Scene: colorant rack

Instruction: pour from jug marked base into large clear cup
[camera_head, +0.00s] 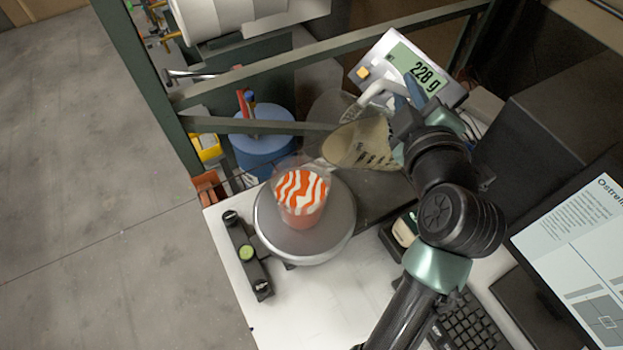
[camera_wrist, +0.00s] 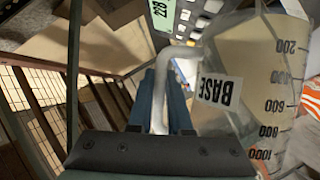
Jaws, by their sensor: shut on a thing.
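The large clear cup (camera_head: 300,205) stands upright on the round scale plate (camera_head: 333,230) in the head view. It holds orange and white streaked contents. Its edge shows at the right of the wrist view (camera_wrist: 312,95). The clear jug marked BASE (camera_head: 358,146) is tilted, mouth toward the left, up and right of the cup in the head view. It holds cream-coloured liquid; I see no clear stream. The wrist view shows its BASE label and scale marks (camera_wrist: 262,85). My gripper (camera_wrist: 165,100) is shut on the jug's white handle (camera_wrist: 183,52).
The scale display (camera_head: 413,68) reads 228 g. Green frame rails (camera_head: 300,60) run behind the jug. A keyboard (camera_head: 470,325) and monitor (camera_head: 580,260) stand at right. The table front is clear.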

